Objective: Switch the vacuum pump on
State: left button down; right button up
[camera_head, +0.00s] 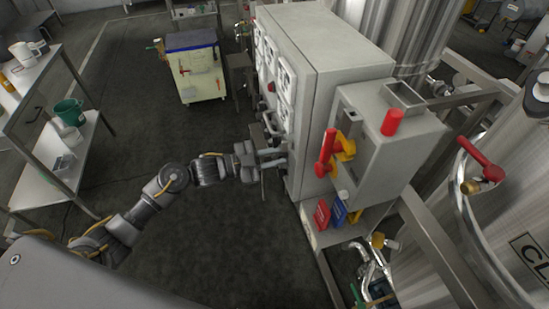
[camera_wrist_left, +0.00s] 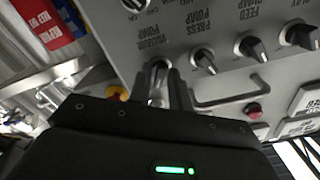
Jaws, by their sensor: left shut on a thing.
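The grey control cabinet (camera_head: 345,40) stands right of my left arm in the head view. My left gripper (camera_head: 275,157) is at the lower part of its panel face. In the left wrist view the panel (camera_wrist_left: 215,82) shows upside-down labels. My left gripper (camera_wrist_left: 160,85) is shut on the knob by the "VACUUM PUMP" label (camera_wrist_left: 155,32). The fingers cover most of that vacuum pump knob (camera_wrist_left: 159,68), so I cannot tell its setting. My right gripper is not in view.
The press pump knob (camera_wrist_left: 204,60) and feed pump knob (camera_wrist_left: 253,47) sit beside the held one. A metal handle (camera_wrist_left: 232,102) and red button (camera_wrist_left: 253,111) are close by. A red-handled valve (camera_head: 326,152) juts from the cabinet's side. The floor (camera_head: 215,245) is clear.

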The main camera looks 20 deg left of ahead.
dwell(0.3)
pick_arm(q)
jog(key=c, duration=1.5)
grip_release()
jog(key=b+v, duration=0.3)
jog(key=v, duration=0.8)
jog(key=shift+w, duration=0.15)
